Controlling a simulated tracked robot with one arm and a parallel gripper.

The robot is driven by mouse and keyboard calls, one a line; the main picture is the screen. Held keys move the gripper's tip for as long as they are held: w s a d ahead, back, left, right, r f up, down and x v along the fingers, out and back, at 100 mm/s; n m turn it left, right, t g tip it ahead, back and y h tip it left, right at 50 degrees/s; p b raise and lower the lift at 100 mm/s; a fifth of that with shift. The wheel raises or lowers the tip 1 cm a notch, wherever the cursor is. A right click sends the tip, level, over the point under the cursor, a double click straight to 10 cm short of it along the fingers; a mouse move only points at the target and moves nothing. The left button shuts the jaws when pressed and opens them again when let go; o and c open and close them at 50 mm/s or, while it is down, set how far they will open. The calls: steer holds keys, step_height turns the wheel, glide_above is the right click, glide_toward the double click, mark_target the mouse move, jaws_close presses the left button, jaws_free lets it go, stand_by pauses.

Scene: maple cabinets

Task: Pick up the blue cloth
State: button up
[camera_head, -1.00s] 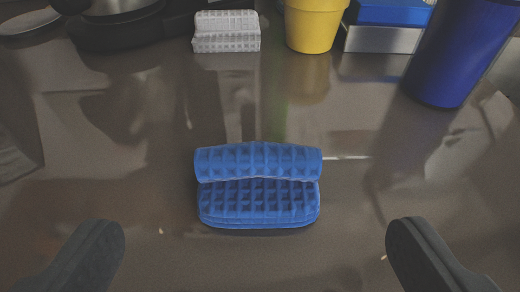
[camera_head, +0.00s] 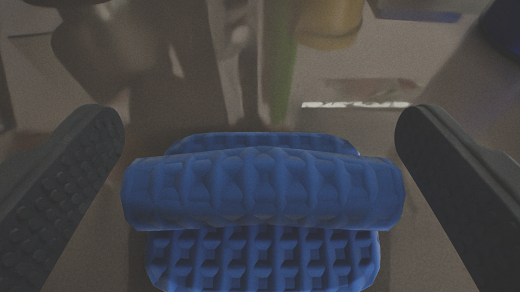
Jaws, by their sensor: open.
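The blue cloth (camera_head: 262,190) lies folded on the brown glossy surface, with a waffle texture and a rolled upper fold. It fills the lower middle of the view, and its lower edge runs close to or past the frame's bottom. My gripper (camera_head: 260,122) is open, with one dark finger to the left of the cloth and one to the right. The cloth lies between the fingers, with narrow gaps at both ends of the roll. The fingers do not appear to grip it.
The yellow pot's base (camera_head: 332,20) shows at the top, right of centre. Part of a dark blue object (camera_head: 505,28) is at the top right corner. The glossy surface (camera_head: 220,105) just beyond the cloth is clear and carries reflections.

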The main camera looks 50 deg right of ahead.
steer(key=c, duration=0.8)
steer(key=shift+r, duration=0.1)
steer(key=shift+c, duration=0.2)
